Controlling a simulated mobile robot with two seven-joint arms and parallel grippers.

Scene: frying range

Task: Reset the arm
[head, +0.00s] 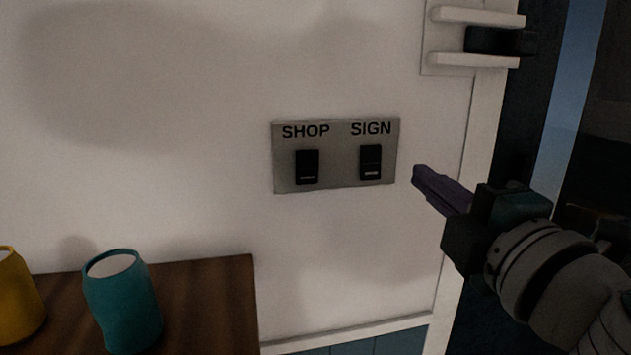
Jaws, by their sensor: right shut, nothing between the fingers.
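My right gripper (420,178) comes in from the right, with its purple fingers pointing up and left. The fingers are together and hold nothing. The fingertips are just right of a grey switch plate (338,181) on the white wall, and appear apart from it. The plate carries a black rocker switch under the word SHOP (307,167) and another under SIGN (371,162). My left gripper is not in the head view.
A dark wooden surface (215,300) at the lower left bears a teal cup (124,305) and a yellow cup (15,300). A white bracket with a black part (485,40) is at the upper right. A dark opening lies behind my right arm.

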